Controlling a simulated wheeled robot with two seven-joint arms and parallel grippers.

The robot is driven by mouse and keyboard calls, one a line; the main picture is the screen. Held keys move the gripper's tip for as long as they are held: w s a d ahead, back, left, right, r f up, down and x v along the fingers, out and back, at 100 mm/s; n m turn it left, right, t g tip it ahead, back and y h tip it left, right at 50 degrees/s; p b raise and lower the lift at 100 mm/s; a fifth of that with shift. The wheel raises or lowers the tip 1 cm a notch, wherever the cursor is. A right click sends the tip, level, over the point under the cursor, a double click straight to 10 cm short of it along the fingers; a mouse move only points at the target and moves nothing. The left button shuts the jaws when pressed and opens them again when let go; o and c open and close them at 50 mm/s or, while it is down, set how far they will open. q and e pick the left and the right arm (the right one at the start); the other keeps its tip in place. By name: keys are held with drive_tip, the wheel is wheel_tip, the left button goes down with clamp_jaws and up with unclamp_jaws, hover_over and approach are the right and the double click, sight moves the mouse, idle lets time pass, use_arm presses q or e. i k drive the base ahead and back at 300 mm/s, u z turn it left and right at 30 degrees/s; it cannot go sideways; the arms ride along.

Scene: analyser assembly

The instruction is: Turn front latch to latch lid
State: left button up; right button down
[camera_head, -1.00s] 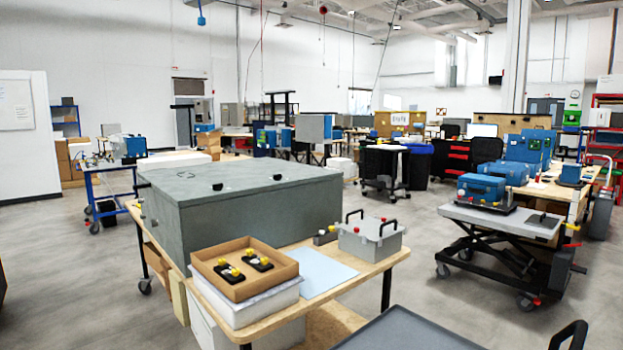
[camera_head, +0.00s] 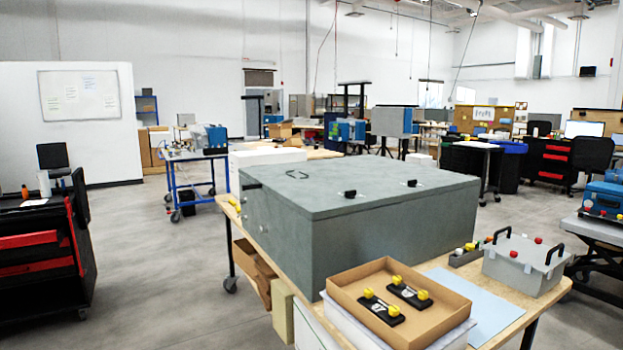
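A large grey box with a flat lid (camera_head: 350,182) stands on a wooden workbench (camera_head: 440,262). The lid lies down on the box. Two small black latch-like parts sit on top, a left one (camera_head: 350,194) and a right one (camera_head: 412,183). Neither of my grippers is in view.
A cardboard tray (camera_head: 355,300) with black and yellow parts stands at the bench's front. A smaller grey box with black handles (camera_head: 522,262) is at the right. A black and red cabinet (camera_head: 40,262) stands at the left. The floor (camera_head: 165,280) between is clear.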

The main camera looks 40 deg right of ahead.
sight(349, 195)
drive_tip(key=i, duration=3.1)
drive_tip(key=z, duration=5.8)
